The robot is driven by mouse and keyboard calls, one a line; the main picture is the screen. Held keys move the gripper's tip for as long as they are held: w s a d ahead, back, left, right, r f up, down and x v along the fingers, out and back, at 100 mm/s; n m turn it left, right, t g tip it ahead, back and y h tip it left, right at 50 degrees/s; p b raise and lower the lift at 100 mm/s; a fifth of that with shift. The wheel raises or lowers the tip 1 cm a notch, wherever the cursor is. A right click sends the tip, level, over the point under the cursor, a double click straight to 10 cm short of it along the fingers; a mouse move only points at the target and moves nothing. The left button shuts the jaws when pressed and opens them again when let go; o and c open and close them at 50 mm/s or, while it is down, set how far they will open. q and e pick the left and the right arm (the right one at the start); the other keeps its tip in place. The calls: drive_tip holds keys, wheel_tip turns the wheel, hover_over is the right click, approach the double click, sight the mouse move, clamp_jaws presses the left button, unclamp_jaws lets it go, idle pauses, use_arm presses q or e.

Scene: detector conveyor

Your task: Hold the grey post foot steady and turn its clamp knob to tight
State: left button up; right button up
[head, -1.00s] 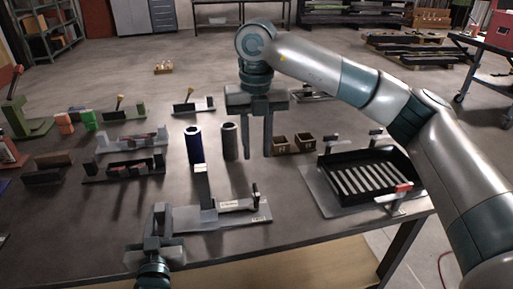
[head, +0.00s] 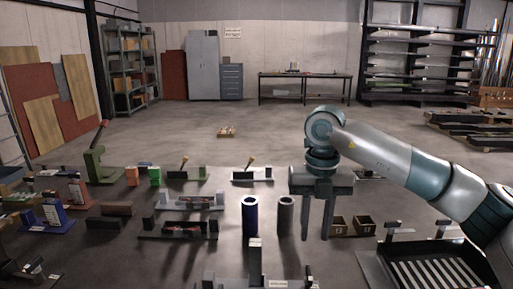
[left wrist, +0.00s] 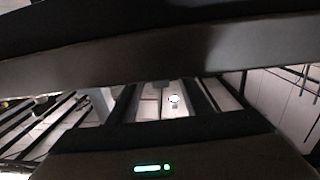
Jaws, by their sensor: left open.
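The grey plate fixture that I take for the post foot (head: 278,285) is at the bottom edge of the head view, mostly cut off. Its dark grey upright (head: 255,262) stands in view. Its clamp knob cannot be made out. The left wrist view is largely filled by dark parts; a small pale round spot shows between dark bars.
A blue cylinder (head: 250,217) and a dark grey cylinder (head: 286,216) stand left of my right gripper. A black slotted tray (head: 435,270) is at the lower right. Several fixtures crowd the table's left side.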

use_arm(q)
drive_tip(key=s, duration=0.8)
drive_tip(key=shift+s+a, duration=0.2)
